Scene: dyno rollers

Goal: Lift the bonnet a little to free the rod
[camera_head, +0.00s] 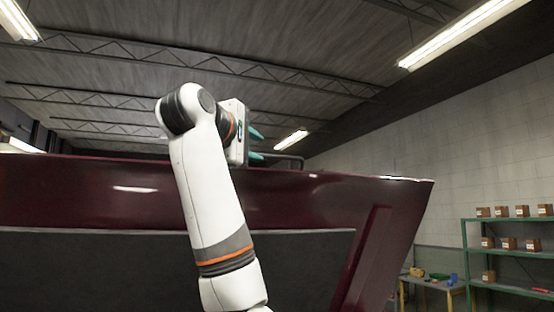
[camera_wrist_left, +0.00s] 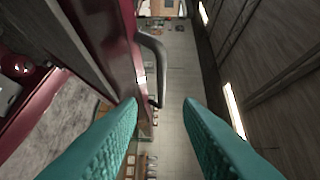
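The maroon bonnet (camera_head: 90,200) stands raised across the head view, its dark grey underside (camera_head: 100,262) facing me. A dark bent bar like a handle (camera_head: 290,157) sticks out at its top edge. My left gripper (camera_head: 258,145) is at that edge, its teal fingers apart and pointing right towards the bar. In the left wrist view the bent bar (camera_wrist_left: 160,55) runs along the maroon panel (camera_wrist_left: 108,45), and its end shows between the open fingertips. I cannot tell how near it is; nothing is gripped. I cannot make out the rod. My right gripper is out of view.
A green shelf (camera_head: 505,252) with several brown boxes stands at the right wall. A small table (camera_head: 432,284) with items is beside it. Ceiling lights (camera_head: 465,32) and beams are overhead. The space right of the bonnet looks free.

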